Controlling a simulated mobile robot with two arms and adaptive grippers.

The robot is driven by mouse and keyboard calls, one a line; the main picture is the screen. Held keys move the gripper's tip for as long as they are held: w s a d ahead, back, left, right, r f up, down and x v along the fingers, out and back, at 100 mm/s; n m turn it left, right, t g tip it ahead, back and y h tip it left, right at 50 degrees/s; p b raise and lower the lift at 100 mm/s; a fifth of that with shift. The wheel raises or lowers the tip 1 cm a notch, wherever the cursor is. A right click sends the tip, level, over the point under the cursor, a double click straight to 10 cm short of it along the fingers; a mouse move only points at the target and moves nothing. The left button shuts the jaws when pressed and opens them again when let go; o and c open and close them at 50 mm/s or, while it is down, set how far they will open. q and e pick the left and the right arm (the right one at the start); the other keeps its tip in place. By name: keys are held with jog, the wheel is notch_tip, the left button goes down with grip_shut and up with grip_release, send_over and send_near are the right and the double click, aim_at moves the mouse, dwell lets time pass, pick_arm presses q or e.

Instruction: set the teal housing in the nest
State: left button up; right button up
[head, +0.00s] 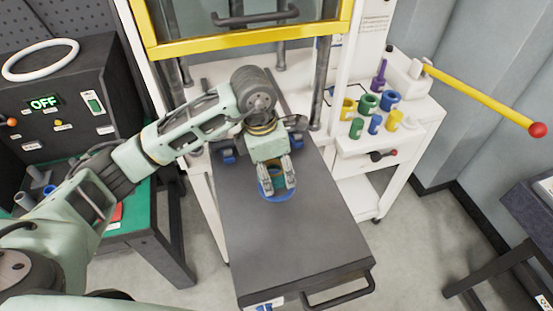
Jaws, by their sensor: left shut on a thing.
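My left gripper (277,186) points down over the dark sliding tray (285,245). Its fingers are shut on a small piece, taken to be the teal housing, which the fingers mostly hide. The fingertips are at a blue round nest (278,197) on the tray, whose front rim shows below them. From this view I cannot tell whether the piece sits down in the nest or is held just above it. My right gripper is not in view.
A white cart (420,120) at right holds several coloured cylinders and a yellow lever (480,95) with a red knob. A black box (60,110) reading OFF stands at left on a green-topped table (140,212). A yellow-framed guard (240,38) is above the tray's back; its front is clear.

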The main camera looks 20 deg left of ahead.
aim_at(276, 178)
pick_arm(q)
jog(key=n, duration=0.1)
jog(key=w+n, duration=0.1)
jog(key=n, duration=0.1)
jog(key=shift+w+d+n+p, duration=0.1)
jog(key=shift+w+n+p, duration=0.15)
jog(key=shift+n+p, duration=0.15)
jog(key=shift+w+f+n+t, duration=0.1)
jog(key=shift+f+n+t, duration=0.1)
jog(key=shift+n+t, duration=0.1)
jog(key=shift+f+b, duration=0.75)
jog(key=shift+f, duration=0.85)
jog(key=shift+f+b, duration=0.75)
jog(key=shift+b, duration=0.15)
